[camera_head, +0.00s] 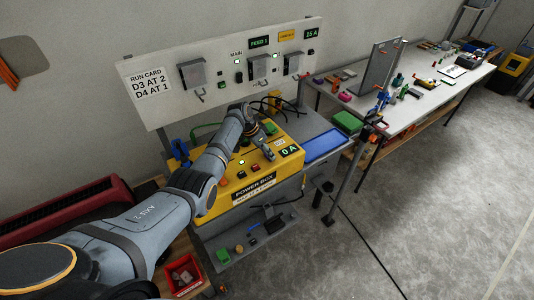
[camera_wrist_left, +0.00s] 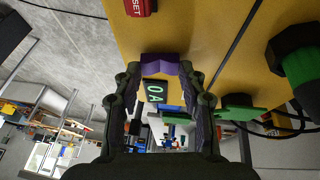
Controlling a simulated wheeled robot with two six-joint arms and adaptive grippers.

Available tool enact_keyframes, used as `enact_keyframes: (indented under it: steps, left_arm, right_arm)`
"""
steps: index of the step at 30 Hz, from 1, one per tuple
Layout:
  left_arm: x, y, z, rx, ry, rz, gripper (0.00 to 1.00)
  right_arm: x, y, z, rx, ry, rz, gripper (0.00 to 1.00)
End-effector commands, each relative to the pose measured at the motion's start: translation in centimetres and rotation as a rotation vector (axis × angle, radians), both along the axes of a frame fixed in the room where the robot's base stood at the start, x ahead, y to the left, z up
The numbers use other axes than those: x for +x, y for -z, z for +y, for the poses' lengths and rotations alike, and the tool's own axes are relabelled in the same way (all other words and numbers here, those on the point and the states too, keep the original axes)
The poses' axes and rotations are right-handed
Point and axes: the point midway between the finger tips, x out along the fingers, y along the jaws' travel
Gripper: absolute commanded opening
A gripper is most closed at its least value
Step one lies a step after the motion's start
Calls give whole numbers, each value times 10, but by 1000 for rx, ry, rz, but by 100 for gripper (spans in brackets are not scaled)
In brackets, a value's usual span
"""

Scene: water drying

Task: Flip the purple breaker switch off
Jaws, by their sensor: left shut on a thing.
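The purple breaker switch (camera_wrist_left: 164,62) shows in the left wrist view on the yellow face of the power box (camera_wrist_left: 205,30). My left gripper (camera_wrist_left: 164,70) is shut on it, with a fingertip at each side. Which way the switch is set cannot be told. In the head view my left arm reaches over the yellow power box (camera_head: 226,199), and my left gripper (camera_head: 262,144) is at its top face. The switch is hidden there. A display reading 0 A (camera_head: 289,150) is beside the gripper. My right gripper is not in view.
A white panel (camera_head: 222,50) with grey switch boxes and a run card stands behind the power box. A red RESET button (camera_wrist_left: 139,6) and a green knob (camera_wrist_left: 300,65) are near the switch. A blue tray (camera_head: 324,146) lies to the right.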

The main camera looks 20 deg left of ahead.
Motion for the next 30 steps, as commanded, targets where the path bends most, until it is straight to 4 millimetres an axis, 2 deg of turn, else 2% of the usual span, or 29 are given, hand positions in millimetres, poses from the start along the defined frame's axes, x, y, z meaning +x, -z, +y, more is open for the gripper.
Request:
enact_keyframes:
  steps: [1,6,17,20,30]
  left_arm:
    - [-1,0,0,0,0,2,44]
    - [0,0,0,1,0,1,64]
    - [-1,-5,2,1,0,-2,64]
    - [-3,-19,8,2,-1,-4,64]
    - [-22,-90,34,3,-1,-3,64]
  right_arm:
    - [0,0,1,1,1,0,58]
    - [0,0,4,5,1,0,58]
    - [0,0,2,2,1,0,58]
    - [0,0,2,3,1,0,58]
    - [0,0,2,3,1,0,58]
